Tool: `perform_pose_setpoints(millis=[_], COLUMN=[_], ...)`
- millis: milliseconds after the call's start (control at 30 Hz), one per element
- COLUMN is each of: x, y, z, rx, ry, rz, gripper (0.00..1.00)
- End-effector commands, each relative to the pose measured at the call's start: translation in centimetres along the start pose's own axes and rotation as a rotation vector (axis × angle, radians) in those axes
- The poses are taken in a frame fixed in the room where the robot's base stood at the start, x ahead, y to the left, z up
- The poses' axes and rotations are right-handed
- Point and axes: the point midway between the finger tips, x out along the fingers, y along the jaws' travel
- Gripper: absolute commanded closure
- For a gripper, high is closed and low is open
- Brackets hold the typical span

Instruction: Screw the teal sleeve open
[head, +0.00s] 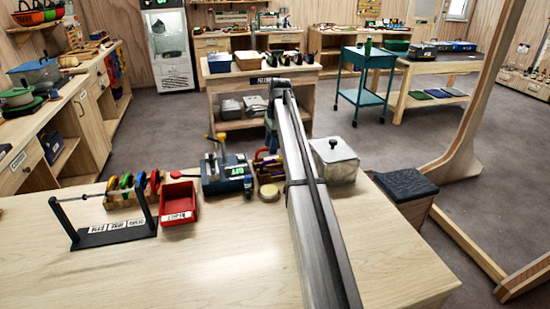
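A dark blue-grey clamp-like fixture (226,178) stands at the back of the wooden workbench, with upright metal parts and a yellow-orange piece on top. I cannot make out a teal sleeve for certain; the parts on the fixture are too small to tell. My arm (308,190) runs from the bottom of the view up over the bench and bends down at its far end, right of the fixture. My gripper is not visible; the arm hides that area.
On the wooden workbench (230,255), left of the fixture, are a red bin (178,203), a black stand with a rod (112,232) and a rack of coloured carabiners (130,190). A lidded metal container (334,160) stands right of my arm. The bench's front is clear.

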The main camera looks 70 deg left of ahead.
Motion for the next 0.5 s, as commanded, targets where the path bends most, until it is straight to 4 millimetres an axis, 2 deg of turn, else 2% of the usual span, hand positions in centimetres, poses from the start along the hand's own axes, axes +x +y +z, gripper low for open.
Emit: perform_pose_setpoints(millis=[500], x=[1.5], y=[-0.1], z=[-0.2], rx=[-0.001], ry=[-0.001], rz=[-0.001], gripper=[0.53])
